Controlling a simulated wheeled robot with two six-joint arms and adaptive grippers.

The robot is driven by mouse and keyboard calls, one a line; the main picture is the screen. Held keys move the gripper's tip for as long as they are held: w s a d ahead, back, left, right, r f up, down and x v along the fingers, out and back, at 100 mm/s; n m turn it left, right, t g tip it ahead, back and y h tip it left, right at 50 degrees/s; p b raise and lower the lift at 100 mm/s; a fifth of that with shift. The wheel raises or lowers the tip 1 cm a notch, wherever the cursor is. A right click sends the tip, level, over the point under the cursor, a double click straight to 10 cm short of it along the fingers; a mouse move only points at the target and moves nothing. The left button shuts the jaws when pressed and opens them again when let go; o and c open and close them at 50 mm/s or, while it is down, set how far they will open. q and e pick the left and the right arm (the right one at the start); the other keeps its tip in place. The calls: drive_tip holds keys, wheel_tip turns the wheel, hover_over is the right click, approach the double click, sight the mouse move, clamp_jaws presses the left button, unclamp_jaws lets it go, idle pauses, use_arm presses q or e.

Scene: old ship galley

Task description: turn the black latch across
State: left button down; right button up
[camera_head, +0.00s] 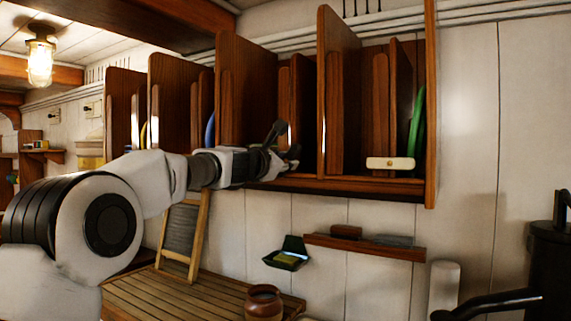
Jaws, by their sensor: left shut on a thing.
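My left arm reaches in from the left to the wooden plate rack (435,110) on the wall. My left gripper (287,150) is at the rack's front edge, by the opening left of the tall middle divider. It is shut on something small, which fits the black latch. The dark fingers and the dark wood hide the latch, so I cannot make out its outline or its angle. A cream bar-shaped latch (390,163) lies level at the front of the right-hand opening, apart from my gripper. My right gripper is not in view.
A green plate (416,122) and a blue plate (210,131) stand in the rack. Below are a small wall shelf (365,247), a green soap dish (288,254), a washboard (182,232), a slatted board (165,297) and a brown pot (263,301). Black ironwork stands at the right.

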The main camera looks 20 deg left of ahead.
use_arm(q)
drive_tip(key=m+b, duration=0.1)
drive_tip(key=m, duration=0.4)
drive_tip(key=shift+b, duration=0.4)
drive_tip(key=m+b, duration=0.1)
drive_tip(key=m, duration=0.4)
drive_tip(key=shift+b, duration=0.35)
drive_tip(key=shift+m, duration=0.4)
drive_tip(key=c, duration=1)
unclamp_jaws()
drive_tip(key=shift+o, duration=0.2)
drive_tip(key=s+a, duration=0.1)
drive_tip(key=s, duration=1)
drive_tip(key=shift+s+a, duration=0.3)
drive_tip(key=shift+s+f, duration=0.1)
